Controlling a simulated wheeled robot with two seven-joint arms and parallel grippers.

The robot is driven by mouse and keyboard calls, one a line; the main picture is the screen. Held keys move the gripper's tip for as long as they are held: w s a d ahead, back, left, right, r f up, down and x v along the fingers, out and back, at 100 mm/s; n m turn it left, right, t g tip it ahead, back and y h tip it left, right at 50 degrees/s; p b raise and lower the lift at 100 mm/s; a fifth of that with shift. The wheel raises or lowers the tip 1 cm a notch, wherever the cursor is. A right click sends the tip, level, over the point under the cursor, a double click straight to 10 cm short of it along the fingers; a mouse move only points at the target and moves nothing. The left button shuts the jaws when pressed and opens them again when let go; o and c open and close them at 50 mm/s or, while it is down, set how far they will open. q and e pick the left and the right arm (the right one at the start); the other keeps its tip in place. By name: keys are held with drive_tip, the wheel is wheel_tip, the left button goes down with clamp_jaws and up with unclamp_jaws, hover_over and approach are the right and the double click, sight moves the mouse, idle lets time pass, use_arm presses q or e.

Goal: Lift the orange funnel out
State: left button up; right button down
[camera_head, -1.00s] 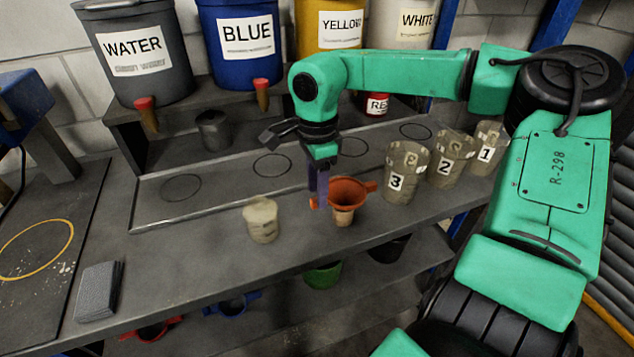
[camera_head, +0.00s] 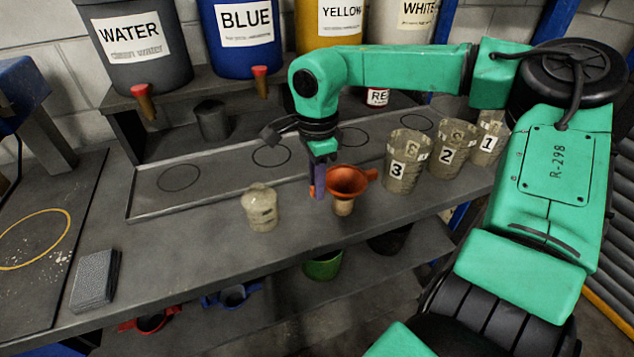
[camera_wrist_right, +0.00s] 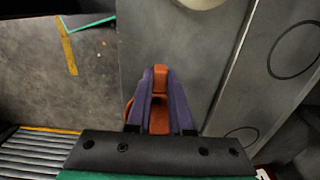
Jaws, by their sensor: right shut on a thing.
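In the right wrist view, orange shows between and beside the gripper's fingers (camera_wrist_right: 160,88), and most of the funnel is hidden. My left gripper is not in view.
A pale jar (camera_head: 260,207) stands left of the gripper. Cups numbered 3 (camera_head: 405,160), 2 (camera_head: 452,150) and 1 (camera_head: 488,138) stand to the right. A tray with marked circles (camera_head: 215,190) lies behind. Red and blue items (camera_head: 232,296) and a green container (camera_head: 323,265) sit below.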

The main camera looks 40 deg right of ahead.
drive_tip(key=shift+r+p, duration=2.1)
drive_tip(key=shift+r, duration=0.9)
drive_tip(key=shift+r+p, duration=0.45)
drive_tip(key=shift+r, duration=0.1)
drive_tip(key=shift+f, duration=0.1)
